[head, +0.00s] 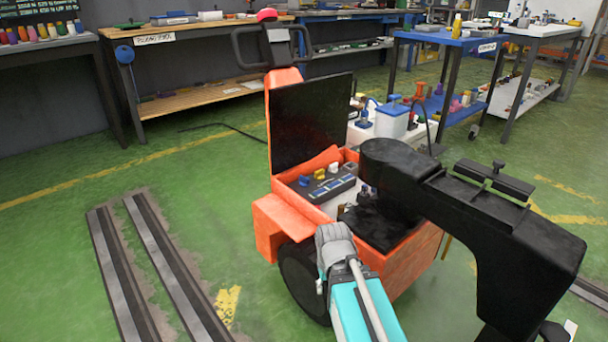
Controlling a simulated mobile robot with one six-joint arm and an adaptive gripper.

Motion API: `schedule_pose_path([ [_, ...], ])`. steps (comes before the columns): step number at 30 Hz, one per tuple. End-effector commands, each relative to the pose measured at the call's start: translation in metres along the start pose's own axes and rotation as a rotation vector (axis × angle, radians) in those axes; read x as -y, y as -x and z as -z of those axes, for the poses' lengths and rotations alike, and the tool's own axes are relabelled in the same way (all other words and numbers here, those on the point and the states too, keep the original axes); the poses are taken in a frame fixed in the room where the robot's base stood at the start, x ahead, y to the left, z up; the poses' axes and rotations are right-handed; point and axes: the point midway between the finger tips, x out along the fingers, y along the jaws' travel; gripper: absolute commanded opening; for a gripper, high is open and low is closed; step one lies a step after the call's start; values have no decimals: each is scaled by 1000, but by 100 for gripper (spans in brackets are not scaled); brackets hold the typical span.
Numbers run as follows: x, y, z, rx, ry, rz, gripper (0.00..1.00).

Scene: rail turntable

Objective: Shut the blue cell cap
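The blue cell cap (304,181) is the leftmost of three coloured caps along the back of a dark cell block (322,188) in the open orange cart. It appears to stand up from the block; its exact tilt is too small to tell. A yellow cap (319,174) and a white cap (333,167) stand to its right. My gripper (367,193) is over the right part of the cart's bay, right of the block and apart from the blue cap. My black arm hides much of it, and its fingers are unclear.
The orange cart (275,232) has a raised black lid (310,122) behind the block and a handle (276,52) at the back. Its bay walls stand close around the block. Two floor rails (168,262) run at left. Workbenches (190,94) line the back; green floor is clear at left.

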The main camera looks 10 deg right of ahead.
Motion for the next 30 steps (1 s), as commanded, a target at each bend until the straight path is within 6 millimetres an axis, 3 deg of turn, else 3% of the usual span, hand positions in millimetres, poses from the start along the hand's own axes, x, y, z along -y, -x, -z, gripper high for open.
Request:
schedule_pose_path([
  [1,0,16,0,0,0,0,54],
  [21,0,142,0,0,0,0,54],
  [30,0,172,0,0,0,0,54],
])
